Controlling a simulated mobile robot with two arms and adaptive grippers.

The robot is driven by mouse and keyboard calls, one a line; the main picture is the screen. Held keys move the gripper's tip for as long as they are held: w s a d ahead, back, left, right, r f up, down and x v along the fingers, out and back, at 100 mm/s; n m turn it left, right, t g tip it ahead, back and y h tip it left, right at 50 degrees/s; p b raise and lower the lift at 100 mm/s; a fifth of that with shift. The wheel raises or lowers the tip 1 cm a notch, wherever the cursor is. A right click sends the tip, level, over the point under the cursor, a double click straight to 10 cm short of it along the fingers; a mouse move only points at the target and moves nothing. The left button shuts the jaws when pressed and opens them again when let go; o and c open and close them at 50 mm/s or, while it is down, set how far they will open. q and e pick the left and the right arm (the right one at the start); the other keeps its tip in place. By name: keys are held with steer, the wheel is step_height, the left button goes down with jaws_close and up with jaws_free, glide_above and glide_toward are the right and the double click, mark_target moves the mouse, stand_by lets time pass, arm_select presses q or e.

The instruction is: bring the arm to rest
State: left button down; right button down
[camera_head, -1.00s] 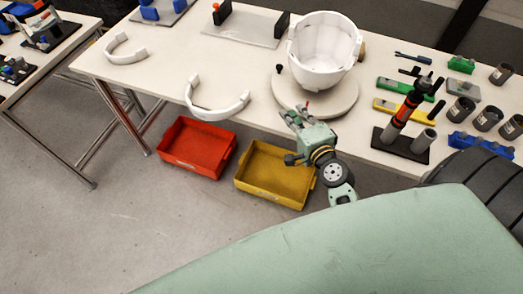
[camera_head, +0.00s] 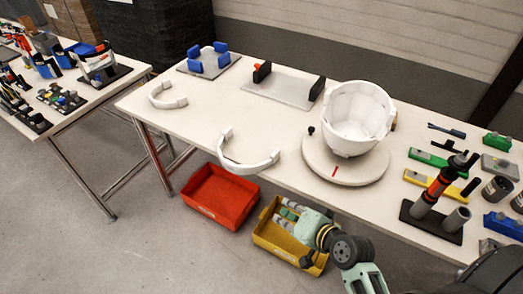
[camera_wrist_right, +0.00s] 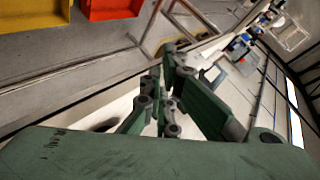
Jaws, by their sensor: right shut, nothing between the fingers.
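My right gripper (camera_head: 288,213) shows in the head view in front of the table's front edge, above the yellow bin (camera_head: 268,236). It is shut and empty. In the right wrist view its green fingers (camera_wrist_right: 165,100) are together with nothing between them. My right arm runs from it to the lower right. My left gripper is in neither view.
The long table (camera_head: 220,120) bears a white helmet shell (camera_head: 356,118) on a round turntable (camera_head: 345,168), two white curved bands, a black-ended fixture (camera_head: 285,88) and several tools at right. A red bin (camera_head: 220,196) stands beside the yellow one. The floor at lower left is clear.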

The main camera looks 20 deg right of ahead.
steer(key=s+f+n+g+h, duration=0.15)
steer(key=s+f, duration=0.25)
steer(key=f, duration=0.5)
steer(key=s+a+f+n+g, duration=0.15)
steer(key=s+f, duration=0.25)
steer(key=f, duration=0.6)
steer(key=s+d+f+n+g, duration=0.1)
steer(key=s+f+g, duration=0.1)
steer(key=s+f, duration=0.5)
steer(key=s+d+f+n+g+h, duration=0.1)
steer(key=s+f+n+g, duration=0.1)
steer(key=s+f, duration=0.6)
steer(key=s+d+f+n+g+h, duration=0.1)
steer(key=s+f+n+g, duration=0.2)
steer(key=s+f, duration=0.5)
steer(key=s+n, duration=0.1)
steer(key=s, duration=0.4)
steer(key=shift+d+f, duration=0.25)
steer(key=shift+d, duration=0.15)
